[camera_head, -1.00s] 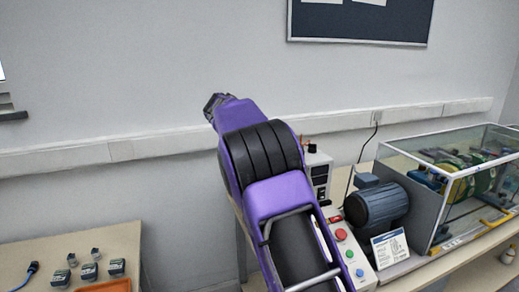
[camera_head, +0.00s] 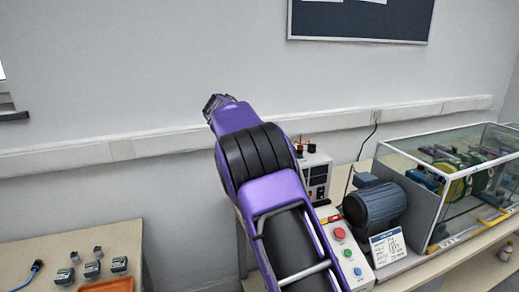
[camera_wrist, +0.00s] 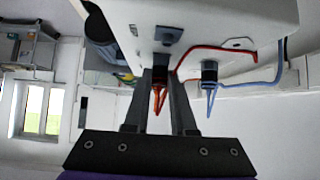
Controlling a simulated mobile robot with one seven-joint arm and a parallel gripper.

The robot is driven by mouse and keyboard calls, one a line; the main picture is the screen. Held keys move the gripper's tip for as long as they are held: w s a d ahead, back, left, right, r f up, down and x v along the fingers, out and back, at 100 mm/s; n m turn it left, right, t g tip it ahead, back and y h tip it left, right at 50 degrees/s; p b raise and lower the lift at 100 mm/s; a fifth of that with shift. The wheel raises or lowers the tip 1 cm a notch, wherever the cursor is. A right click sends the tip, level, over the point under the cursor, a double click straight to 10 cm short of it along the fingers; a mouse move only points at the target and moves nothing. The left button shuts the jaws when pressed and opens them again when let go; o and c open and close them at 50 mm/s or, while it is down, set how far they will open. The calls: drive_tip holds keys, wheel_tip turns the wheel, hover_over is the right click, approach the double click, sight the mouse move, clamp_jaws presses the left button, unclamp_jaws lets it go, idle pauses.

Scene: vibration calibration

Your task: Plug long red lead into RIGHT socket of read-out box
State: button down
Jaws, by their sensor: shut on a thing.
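The white read-out box (camera_head: 317,172) stands behind my arm at the back of the bench, partly hidden by it. An orange-red piece (camera_head: 299,147) and a dark piece (camera_head: 312,147) show on its top. In the wrist view the pale box (camera_wrist: 235,18) fills the top. My gripper (camera_wrist: 160,76) is shut on the red lead (camera_wrist: 157,98), close to the box; its plug tip is hard to make out, and I cannot tell if it is in a socket. A black plug (camera_wrist: 209,72) with a blue lead (camera_wrist: 250,83) is beside my right finger.
A red cable run (camera_wrist: 215,48) crosses close to the box. Right of my arm are a control panel with buttons (camera_head: 345,250), a dark motor (camera_head: 375,207) and a glass-sided case (camera_head: 460,185). A table with small blocks (camera_head: 65,275) is at lower left.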

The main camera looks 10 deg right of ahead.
drive_tip(key=shift+p, duration=0.5)
idle(0.3)
drive_tip(key=c, duration=0.7)
unclamp_jaws()
drive_tip(key=shift+o, duration=0.2)
drive_tip(key=shift+a, duration=0.1)
drive_tip(key=shift+v, duration=2.5)
drive_tip(key=shift+r, duration=0.1)
